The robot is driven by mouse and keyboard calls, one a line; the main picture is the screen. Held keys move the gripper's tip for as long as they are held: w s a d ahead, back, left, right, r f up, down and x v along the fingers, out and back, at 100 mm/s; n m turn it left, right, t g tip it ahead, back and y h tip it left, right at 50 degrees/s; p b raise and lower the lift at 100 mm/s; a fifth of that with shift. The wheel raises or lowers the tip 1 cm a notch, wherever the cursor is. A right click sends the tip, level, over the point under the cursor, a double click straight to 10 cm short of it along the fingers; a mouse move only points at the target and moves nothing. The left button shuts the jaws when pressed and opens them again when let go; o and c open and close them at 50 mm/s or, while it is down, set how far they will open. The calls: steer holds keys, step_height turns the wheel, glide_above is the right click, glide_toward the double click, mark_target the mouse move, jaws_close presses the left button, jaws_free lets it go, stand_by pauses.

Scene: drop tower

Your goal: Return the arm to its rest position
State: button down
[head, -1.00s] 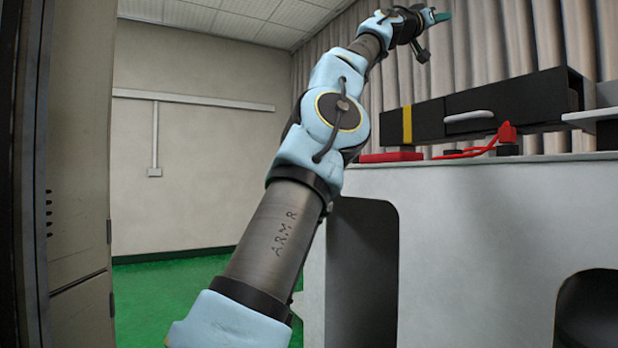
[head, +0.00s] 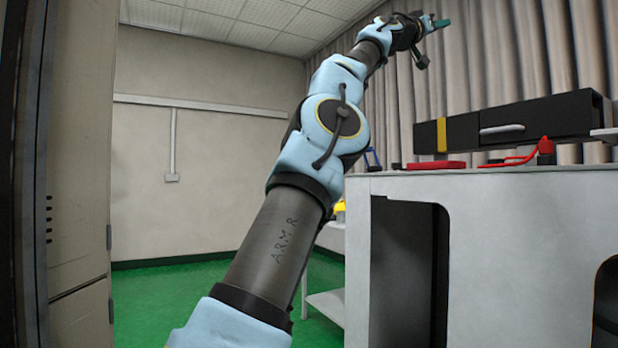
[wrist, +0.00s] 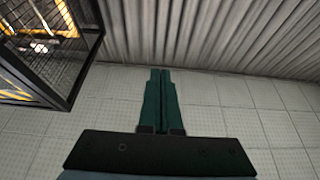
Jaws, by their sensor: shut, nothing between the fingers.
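My gripper (head: 440,23) is at the end of my raised arm, near the top of the head view, in front of the curtain. In the wrist view its green fingers (wrist: 160,100) are together with nothing between them. The wrist view looks toward the tiled ceiling and the grey curtain. My arm stretches up from the bottom of the head view, leaning to the right. The gripper touches nothing that I can see.
A tall cabinet (head: 75,200) is close on the left. A dark mesh frame (wrist: 65,50) shows in the wrist view. Green floor (head: 170,290) is open between.

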steer(key=w+d+f+g+y+b, duration=0.1)
steer(key=d+f+y+b, duration=0.2)
steer(key=f, duration=1.2)
steer(key=d+f+g+y+b, duration=0.15)
steer(key=d+f+y, duration=0.25)
steer(key=f, duration=1)
steer(key=a+f+n+g+y+b, duration=0.1)
steer(key=a+f+y, duration=0.1)
steer(key=a+f, duration=0.5)
steer(key=w+a+f+n+y, duration=0.1)
steer(key=a+f+y, duration=0.15)
steer(key=f, duration=0.85)
steer(key=a+f+n+g+y+b, duration=0.1)
steer(key=a+f+y, duration=0.1)
steer(key=a+f, duration=0.5)
steer(key=s+a+f+n+y+b, duration=0.1)
steer(key=s+a+f+n+y, duration=0.25)
steer(key=a+f, duration=0.95)
steer(key=s+a+f+n+g+y+b, duration=0.3)
steer(key=s+a+f+n+g, duration=0.15)
steer(key=s+a+f, duration=1.55)
step_height(320, 180, up, 34)
steer(key=s+d+p, duration=0.2)
steer(key=p, duration=3.1)
steer(key=shift+f+g+p, duration=0.2)
steer(key=shift+g+p, duration=0.1)
